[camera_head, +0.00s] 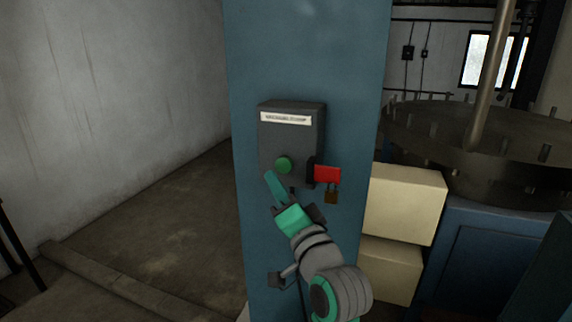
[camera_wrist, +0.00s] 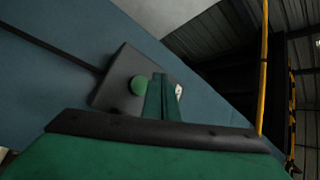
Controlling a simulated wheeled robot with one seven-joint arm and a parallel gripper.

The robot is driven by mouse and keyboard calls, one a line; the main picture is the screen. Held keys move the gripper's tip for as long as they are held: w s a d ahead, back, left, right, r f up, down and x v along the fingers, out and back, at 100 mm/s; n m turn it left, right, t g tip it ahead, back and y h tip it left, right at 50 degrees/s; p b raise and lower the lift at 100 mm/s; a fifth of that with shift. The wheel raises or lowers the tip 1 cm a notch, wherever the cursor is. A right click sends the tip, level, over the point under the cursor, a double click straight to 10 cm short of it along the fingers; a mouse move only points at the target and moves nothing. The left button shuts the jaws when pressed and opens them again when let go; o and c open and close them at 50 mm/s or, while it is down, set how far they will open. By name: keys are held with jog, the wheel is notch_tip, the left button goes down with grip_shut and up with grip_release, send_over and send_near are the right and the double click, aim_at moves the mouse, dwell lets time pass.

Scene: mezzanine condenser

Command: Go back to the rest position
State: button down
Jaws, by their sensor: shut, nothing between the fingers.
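My gripper (camera_head: 270,178) is shut and empty, just below and left of the green button in the head view. Its green fingers also show in the wrist view (camera_wrist: 160,88), pointing at the box. The green round button (camera_head: 284,164) sits on the lower front of a dark grey control box (camera_head: 290,140). In the wrist view the button (camera_wrist: 138,86) is just left of the fingertips. I cannot tell whether the fingers touch the box. The box has a white label strip with lettering too blurred to read for certain.
The box is mounted on a blue column (camera_head: 305,60). A red tag (camera_head: 327,174) and a brass padlock (camera_head: 331,194) hang at the box's right side. Cream boxes (camera_head: 405,205) and a large bolted round flange (camera_head: 470,135) stand to the right. Open floor (camera_head: 165,220) lies left.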

jog(key=s+d+f+h, duration=0.15)
jog(key=s+f, duration=0.25)
jog(key=f, duration=0.8)
jog(key=s+f+g+h, duration=0.1)
jog(key=s+f+h, duration=0.25)
jog(key=f, duration=0.75)
jog(key=s+d+f+h, duration=0.15)
jog(key=s+f, duration=0.35)
jog(key=f, duration=0.7)
jog(key=s+a+f+n+g+h, duration=0.1)
jog(key=s+f, duration=0.3)
jog(key=s, duration=0.3)
jog(key=s+f+n+h, duration=0.1)
jog(key=s+f, duration=0.4)
jog(key=s, duration=0.2)
jog(key=s+a+f+n+g, duration=0.1)
jog(key=s+n, duration=0.4)
jog(key=s, duration=1.3)
jog(key=shift+a+g+y, duration=0.3)
jog(key=shift+a+y, duration=0.05)
jog(key=shift+a, duration=0.2)
